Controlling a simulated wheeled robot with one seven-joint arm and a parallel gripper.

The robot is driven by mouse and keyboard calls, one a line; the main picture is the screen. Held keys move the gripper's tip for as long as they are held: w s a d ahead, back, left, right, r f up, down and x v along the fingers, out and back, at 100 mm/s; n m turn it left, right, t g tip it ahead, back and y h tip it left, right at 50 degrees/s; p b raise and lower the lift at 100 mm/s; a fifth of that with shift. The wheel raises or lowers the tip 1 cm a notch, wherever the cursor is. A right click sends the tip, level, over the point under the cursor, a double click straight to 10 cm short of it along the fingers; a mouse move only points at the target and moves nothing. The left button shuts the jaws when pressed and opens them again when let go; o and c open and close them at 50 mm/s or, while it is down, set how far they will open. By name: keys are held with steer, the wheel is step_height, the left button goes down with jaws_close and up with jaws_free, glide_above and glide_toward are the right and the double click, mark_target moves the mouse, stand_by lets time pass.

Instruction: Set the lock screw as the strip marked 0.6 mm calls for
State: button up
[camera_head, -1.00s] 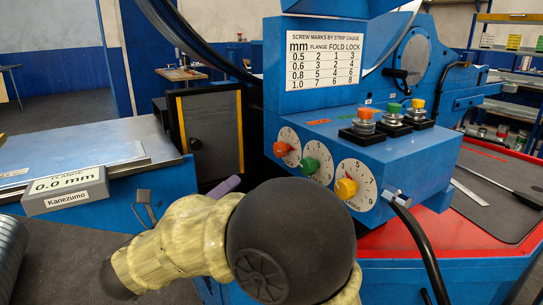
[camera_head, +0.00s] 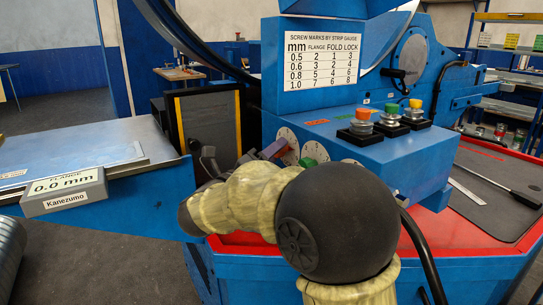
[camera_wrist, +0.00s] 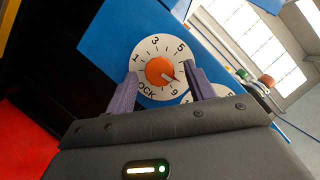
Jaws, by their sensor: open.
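The lock dial (camera_wrist: 148,88) is white, with an orange knob (camera_wrist: 160,71) at its centre. The knob's dark pointer aims lower right, a little short of 9. My gripper (camera_wrist: 162,73) is open, with its purple fingers on either side of the dial, apart from the knob. In the head view my arm hides much of the dials. The green knob (camera_head: 308,163) shows beside my gripper. The chart (camera_head: 322,65) gives, for 0.6 mm, flange 3, fold 2, lock 4.
Orange, green and yellow push buttons (camera_head: 362,121) stand on the blue control box (camera_head: 400,155). A black cable hangs at its right. A red surface with a dark mat (camera_head: 490,190) lies right.

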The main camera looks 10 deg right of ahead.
steer(key=c, duration=1)
steer(key=shift+n, duration=0.4)
steer(key=n+g+y+p, duration=0.1)
steer(key=n+g+p, duration=0.1)
steer(key=n+p, duration=0.4)
steer(key=r+n+g+y+p, duration=0.1)
steer(key=n+p, duration=0.4)
steer(key=p, duration=1.1)
steer(key=n+g+y+p, duration=0.2)
steer(key=n+p, duration=0.4)
steer(key=p, duration=0.5)
steer(key=shift+w+r+n+g, duration=0.2)
steer(key=shift+r+n+g, duration=0.15)
steer(key=shift+g, duration=0.35)
steer(key=shift+f, duration=0.15)
